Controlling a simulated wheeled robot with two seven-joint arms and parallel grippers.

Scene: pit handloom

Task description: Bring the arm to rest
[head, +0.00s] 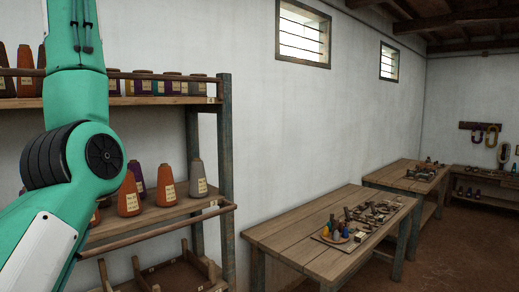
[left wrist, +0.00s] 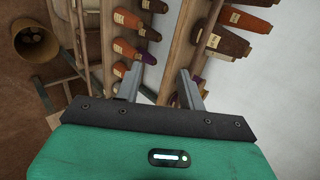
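My left arm (head: 80,150), green with a dark ribbed joint, rises along the left side of the head view in front of a wooden shelf rack. Its gripper is outside that view. In the left wrist view my left gripper (left wrist: 160,70) has its two grey fingers spread apart with nothing between them. Beyond the fingers are rack boards with thread cones (left wrist: 126,50); I cannot tell how far off they are. My right gripper shows in neither view.
The rack (head: 226,150) holds labelled thread cones (head: 167,186) on its shelves. A wooden table (head: 275,235) with small tools stands right of it, and another table (head: 395,172) farther back. A round container (left wrist: 35,40) shows in the left wrist view. Brown floor at right is clear.

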